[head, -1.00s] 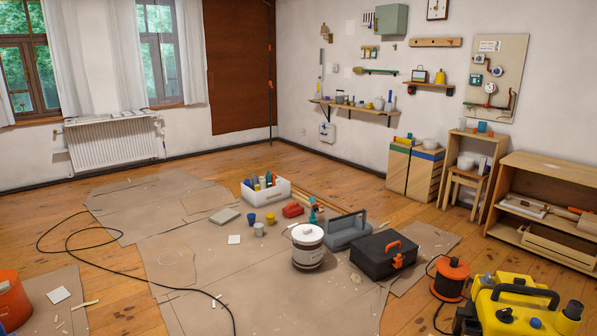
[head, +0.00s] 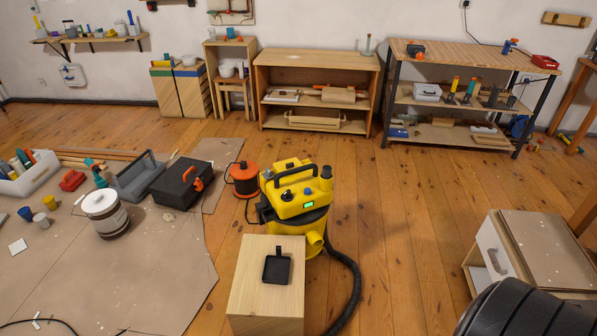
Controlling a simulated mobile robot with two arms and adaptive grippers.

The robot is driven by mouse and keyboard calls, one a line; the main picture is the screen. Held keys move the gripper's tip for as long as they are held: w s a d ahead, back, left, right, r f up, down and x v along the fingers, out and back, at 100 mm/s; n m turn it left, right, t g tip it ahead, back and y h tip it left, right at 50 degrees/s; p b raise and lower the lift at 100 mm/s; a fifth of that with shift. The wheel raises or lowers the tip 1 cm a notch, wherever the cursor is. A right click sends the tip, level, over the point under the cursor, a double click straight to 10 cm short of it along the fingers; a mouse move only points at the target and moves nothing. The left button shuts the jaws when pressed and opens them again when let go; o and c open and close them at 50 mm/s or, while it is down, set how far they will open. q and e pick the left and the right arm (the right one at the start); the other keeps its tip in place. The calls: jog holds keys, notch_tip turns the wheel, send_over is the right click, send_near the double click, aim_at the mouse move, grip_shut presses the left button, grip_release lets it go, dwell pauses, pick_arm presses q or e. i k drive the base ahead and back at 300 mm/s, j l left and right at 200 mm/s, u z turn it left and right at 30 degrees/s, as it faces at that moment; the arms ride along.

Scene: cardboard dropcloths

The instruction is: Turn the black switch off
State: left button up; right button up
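A yellow shop vacuum (head: 286,216) stands on the wood floor near the middle of the head view. Its top has a black carry handle, small dark knobs and a lit green panel (head: 308,205). A small dark knob (head: 286,197) sits on the front of its top; it may be the black switch, but its position is too small to read. A black square piece with an upright tab (head: 277,267) lies on a wooden box (head: 258,300) in front of the vacuum. I cannot tell whether that piece is a switch. Neither of my grippers is in view.
A black hose (head: 350,285) curves along the floor right of the box. An orange cable reel (head: 243,179) and black toolbox (head: 183,183) stand left of the vacuum. A white-fronted cabinet (head: 490,250) stands at right. The floor between is open.

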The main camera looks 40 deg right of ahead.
aim_at(286, 196)
jog(key=z, duration=1.1)
jog(key=l, duration=0.25)
jog(key=i+l, duration=0.15)
jog(key=l+u, duration=0.05)
